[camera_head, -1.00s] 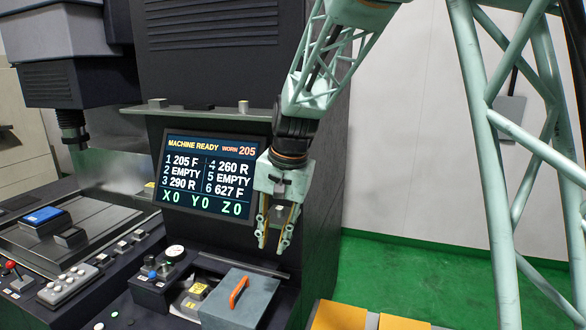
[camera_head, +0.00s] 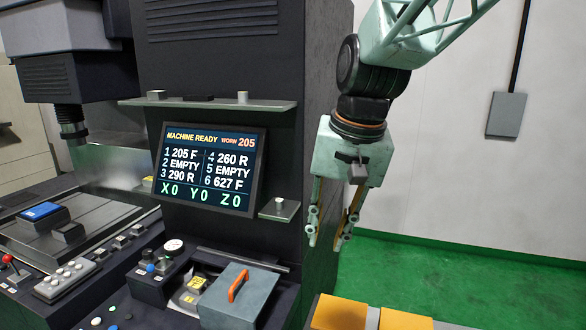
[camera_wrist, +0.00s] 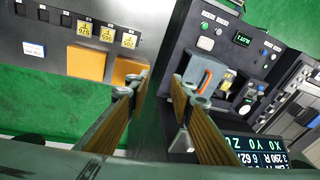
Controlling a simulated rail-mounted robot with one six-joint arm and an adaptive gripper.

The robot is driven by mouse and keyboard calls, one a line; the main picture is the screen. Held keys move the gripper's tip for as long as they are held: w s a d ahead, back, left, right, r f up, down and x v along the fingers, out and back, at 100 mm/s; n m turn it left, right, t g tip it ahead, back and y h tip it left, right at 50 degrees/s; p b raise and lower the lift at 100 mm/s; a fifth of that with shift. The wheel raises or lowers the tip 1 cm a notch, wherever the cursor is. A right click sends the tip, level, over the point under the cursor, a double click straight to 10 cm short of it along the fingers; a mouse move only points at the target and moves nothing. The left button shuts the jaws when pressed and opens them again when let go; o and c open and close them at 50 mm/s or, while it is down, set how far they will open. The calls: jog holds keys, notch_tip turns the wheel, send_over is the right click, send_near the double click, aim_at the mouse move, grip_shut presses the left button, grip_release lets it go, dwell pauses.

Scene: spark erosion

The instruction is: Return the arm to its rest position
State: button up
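My gripper (camera_head: 329,228) hangs pointing down in the head view, to the right of the machine's screen and clear of the machine front. Its two fingers stand apart with nothing between them. In the wrist view the gripper (camera_wrist: 165,92) also shows spread fingers with brownish ribbed pads and an empty gap. My arm reaches up and to the right out of the head view.
The dark machine has a screen (camera_head: 209,169) reading MACHINE READY, WORN 205. A small shelf (camera_head: 279,209) sits left of my gripper. A grey box with an orange handle (camera_head: 240,296) stands on the console. Orange blocks (camera_head: 338,314) are below. Green floor is open at right.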

jog(key=s+d+f+b, duration=0.1)
jog(key=s+d, duration=0.3)
jog(key=s, duration=0.5)
jog(key=s+d+f+n+t+h+b, duration=0.1)
jog(key=s+d, duration=0.4)
jog(key=s, duration=0.5)
jog(key=s+d+f+b, duration=0.1)
jog(key=s+d+b, duration=0.2)
jog(key=s, duration=0.6)
jog(key=shift+s+d+n+t+h, duration=0.3)
jog(key=shift+d+n, duration=0.1)
jog(key=shift+d, duration=0.6)
